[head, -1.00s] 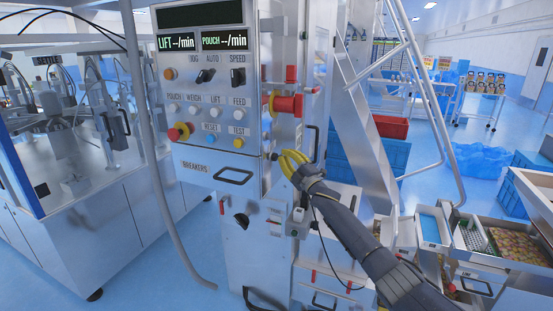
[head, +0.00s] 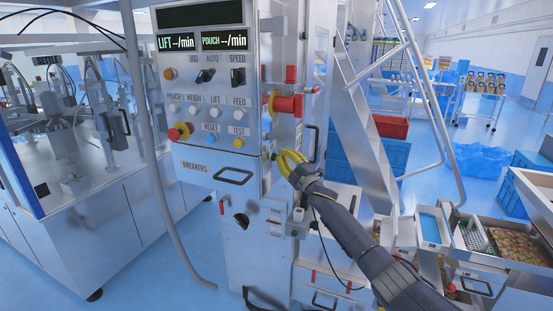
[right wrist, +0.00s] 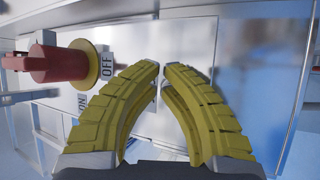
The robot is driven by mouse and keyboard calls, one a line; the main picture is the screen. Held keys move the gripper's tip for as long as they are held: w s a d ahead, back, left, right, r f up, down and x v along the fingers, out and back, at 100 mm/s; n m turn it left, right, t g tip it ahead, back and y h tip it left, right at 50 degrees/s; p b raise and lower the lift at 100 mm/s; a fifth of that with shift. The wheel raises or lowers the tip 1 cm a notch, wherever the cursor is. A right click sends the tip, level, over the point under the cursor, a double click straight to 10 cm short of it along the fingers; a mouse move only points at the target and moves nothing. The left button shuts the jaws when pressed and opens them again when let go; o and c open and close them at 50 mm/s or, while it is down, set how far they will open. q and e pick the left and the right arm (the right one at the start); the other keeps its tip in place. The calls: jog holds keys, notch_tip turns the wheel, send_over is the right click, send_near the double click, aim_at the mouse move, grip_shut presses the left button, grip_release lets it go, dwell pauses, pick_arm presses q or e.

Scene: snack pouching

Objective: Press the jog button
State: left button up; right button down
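The control panel (head: 206,125) on the steel cabinet carries a selector switch (head: 206,76) under the words JOG and AUTO. An orange round button (head: 170,74) sits left of that switch. I cannot tell a separate button labelled jog. Rows of pale buttons marked POUCH, WEIGH, LIFT and FEED lie below. My right gripper (head: 282,158) has yellow fingers and is to the lower right of the panel, apart from the buttons. In the right wrist view its fingertips (right wrist: 161,68) nearly meet, with only a narrow gap and nothing held. My left gripper is out of view.
A red rotary handle (head: 288,104) juts from the cabinet's side above my right gripper; in the right wrist view the red handle (right wrist: 45,62) is left of the fingers, beside an OFF label. A red-and-yellow stop button (head: 179,132) protrudes at the panel's lower left. A grey pole (head: 150,130) stands left.

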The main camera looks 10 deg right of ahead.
jog(key=shift+s+d, duration=0.1)
dwell(0.4)
jog(key=shift+s+d, duration=0.45)
jog(key=shift+d, duration=0.15)
jog(key=shift+d, duration=0.1)
jog(key=shift+s+d, duration=0.75)
jog(key=shift+d, duration=0.25)
jog(key=shift+s+d, duration=0.7)
jog(key=shift+d, duration=0.3)
